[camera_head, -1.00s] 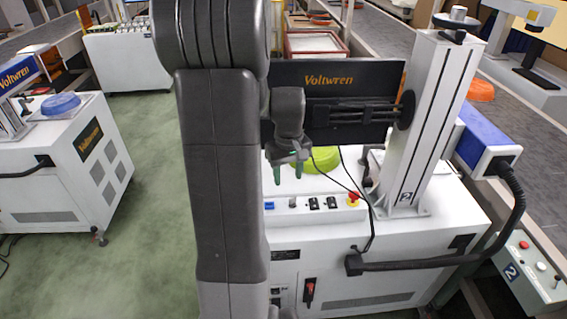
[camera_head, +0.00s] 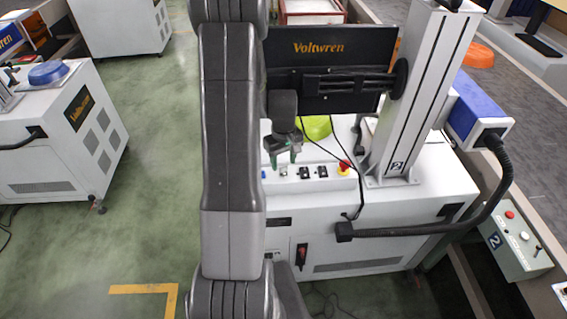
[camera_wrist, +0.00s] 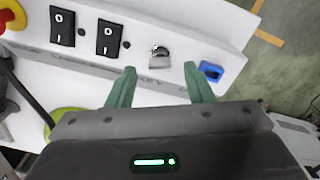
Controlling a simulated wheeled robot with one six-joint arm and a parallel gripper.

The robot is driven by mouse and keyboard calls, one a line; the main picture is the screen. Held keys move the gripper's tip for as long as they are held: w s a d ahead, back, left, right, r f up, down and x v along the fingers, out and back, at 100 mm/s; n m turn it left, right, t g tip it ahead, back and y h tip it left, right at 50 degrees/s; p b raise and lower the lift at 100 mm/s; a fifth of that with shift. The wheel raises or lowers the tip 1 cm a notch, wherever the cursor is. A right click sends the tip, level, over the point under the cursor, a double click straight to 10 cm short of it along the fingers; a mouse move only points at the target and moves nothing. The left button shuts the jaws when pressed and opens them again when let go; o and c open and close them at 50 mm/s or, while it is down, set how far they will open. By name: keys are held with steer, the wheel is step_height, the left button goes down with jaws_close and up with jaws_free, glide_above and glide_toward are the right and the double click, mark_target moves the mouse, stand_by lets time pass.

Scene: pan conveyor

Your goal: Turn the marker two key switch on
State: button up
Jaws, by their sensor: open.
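The marker two machine, with a "2" on its white column (camera_head: 400,110), stands right of my arm in the head view. Its key switch (camera_wrist: 159,57) is a silver barrel on the white control panel (camera_wrist: 205,35), with "KEY" lettered below it. In the head view the key switch (camera_head: 284,172) is small and close under my fingertips. My gripper (camera_head: 283,158) has green fingers pointing down at the panel. In the wrist view my gripper (camera_wrist: 160,72) is open and empty, with the key switch just beyond and between the fingertips. Contact cannot be told.
Two black rocker switches (camera_wrist: 85,32) and a red-yellow emergency stop (camera_wrist: 12,18) are left of the key in the wrist view. A blue part (camera_wrist: 211,71) is right, near the right finger. A black cable (camera_head: 335,170) hangs by the panel. A "2" control box (camera_head: 513,240) stands right.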

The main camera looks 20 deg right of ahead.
mark_target(284, 170)
steer(key=shift+f, duration=1.15)
steer(key=c, duration=1)
steer(key=shift+f+m+b, duration=0.15)
steer(key=shift+m+b, duration=0.35)
steer(key=shift+b, duration=0.05)
steer(key=shift+m+b, duration=0.55)
steer(key=shift+m, duration=0.25)
steer(key=shift+r, duration=0.2)
steer(key=o, duration=1)
